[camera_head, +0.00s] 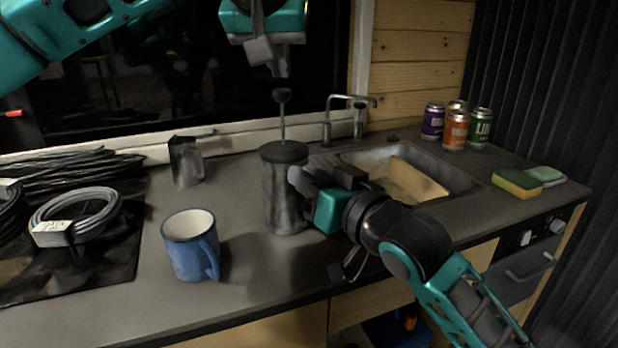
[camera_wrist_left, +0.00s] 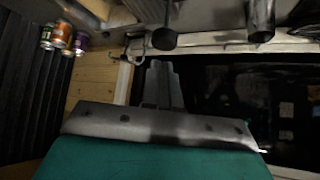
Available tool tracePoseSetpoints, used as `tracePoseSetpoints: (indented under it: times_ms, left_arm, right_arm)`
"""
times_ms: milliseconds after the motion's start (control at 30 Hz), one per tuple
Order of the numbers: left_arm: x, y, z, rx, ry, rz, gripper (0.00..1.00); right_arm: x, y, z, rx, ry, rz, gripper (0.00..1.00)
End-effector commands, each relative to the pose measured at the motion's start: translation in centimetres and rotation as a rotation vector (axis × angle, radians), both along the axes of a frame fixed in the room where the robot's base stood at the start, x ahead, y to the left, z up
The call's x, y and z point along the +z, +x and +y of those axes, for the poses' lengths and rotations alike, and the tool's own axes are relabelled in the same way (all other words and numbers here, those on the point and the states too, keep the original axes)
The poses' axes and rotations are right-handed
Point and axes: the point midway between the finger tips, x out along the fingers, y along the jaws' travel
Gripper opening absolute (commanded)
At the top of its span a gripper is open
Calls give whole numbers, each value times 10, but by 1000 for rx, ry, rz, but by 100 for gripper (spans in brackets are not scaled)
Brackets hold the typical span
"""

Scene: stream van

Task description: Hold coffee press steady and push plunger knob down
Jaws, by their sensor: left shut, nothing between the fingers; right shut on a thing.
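The coffee press (camera_head: 284,199) stands upright on the grey counter, a dark metallic cylinder with a black lid. Its plunger rod rises from the lid to a dark knob (camera_head: 281,95), so the plunger is up. My left gripper (camera_head: 281,68) is shut and empty, pointing down just above the knob, with a small gap or light contact that I cannot tell. In the left wrist view the knob (camera_wrist_left: 164,39) is a dark disc beyond my shut fingers. My right gripper (camera_head: 305,183) is shut on the press body from the right; its fingertips are partly hidden.
A blue mug (camera_head: 191,247) stands front left of the press, and a small metal jug (camera_head: 186,161) behind left. Coiled cables (camera_head: 75,218) lie on a black mat at left. A sink (camera_head: 361,157) with a tap (camera_head: 347,103), several cans (camera_head: 455,130) and a sponge (camera_head: 517,183) are at right.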

Motion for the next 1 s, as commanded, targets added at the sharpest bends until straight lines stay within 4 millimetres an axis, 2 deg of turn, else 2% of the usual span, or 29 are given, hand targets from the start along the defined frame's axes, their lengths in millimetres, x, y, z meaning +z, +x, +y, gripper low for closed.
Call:
tracePoseSetpoints:
  times_ms: [333, 1000]
  left_arm:
    - [-3, 0, 0, 0, 0, 0, 0]
    - [-31, 0, 0, -1, 1, 3, 0]
  right_arm:
    - [0, 0, 0, -1, 0, 2, 0]
    - [0, 0, 0, 0, 0, 1, 0]
